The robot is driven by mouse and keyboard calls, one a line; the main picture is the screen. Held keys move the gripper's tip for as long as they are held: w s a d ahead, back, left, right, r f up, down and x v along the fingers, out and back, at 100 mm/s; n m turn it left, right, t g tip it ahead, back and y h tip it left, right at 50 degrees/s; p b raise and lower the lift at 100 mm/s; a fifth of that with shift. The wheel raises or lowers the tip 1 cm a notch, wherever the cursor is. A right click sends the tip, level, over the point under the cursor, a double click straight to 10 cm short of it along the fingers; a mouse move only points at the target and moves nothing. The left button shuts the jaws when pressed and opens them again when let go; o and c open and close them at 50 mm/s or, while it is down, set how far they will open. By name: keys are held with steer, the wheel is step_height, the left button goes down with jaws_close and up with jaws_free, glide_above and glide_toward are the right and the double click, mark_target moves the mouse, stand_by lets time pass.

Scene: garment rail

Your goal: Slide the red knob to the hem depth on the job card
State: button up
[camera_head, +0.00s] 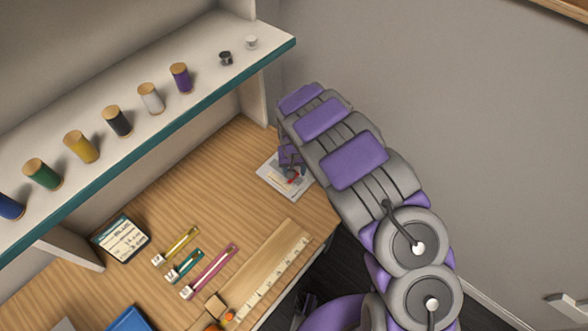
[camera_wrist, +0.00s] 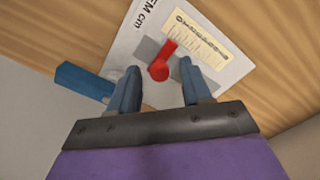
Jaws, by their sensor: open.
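The red knob (camera_wrist: 160,71) has a red pointer and sits on a white hem gauge sheet (camera_wrist: 138,22) with a cream scale (camera_wrist: 194,43) beside it. "EM cm" is readable on the sheet. My gripper (camera_wrist: 158,80) is open, with one finger on each side of the knob; I cannot tell whether either touches it. In the head view the sheet (camera_head: 269,178) lies near the desk's right end, partly hidden by my gripper (camera_head: 290,166). The job card (camera_head: 122,239) stands at the desk's left; its text is too small to read surely.
A blue bar (camera_wrist: 84,82) lies left of the fingers. A wooden ruler (camera_head: 262,275), several coloured slide gauges (camera_head: 208,272) and a blue item (camera_head: 128,319) lie on the desk. A shelf (camera_head: 205,75) with thread spools overhangs the back. Desk between card and sheet is clear.

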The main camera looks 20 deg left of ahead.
jaws_close()
stand_by(0.3)
steer(key=shift+a, duration=0.1)
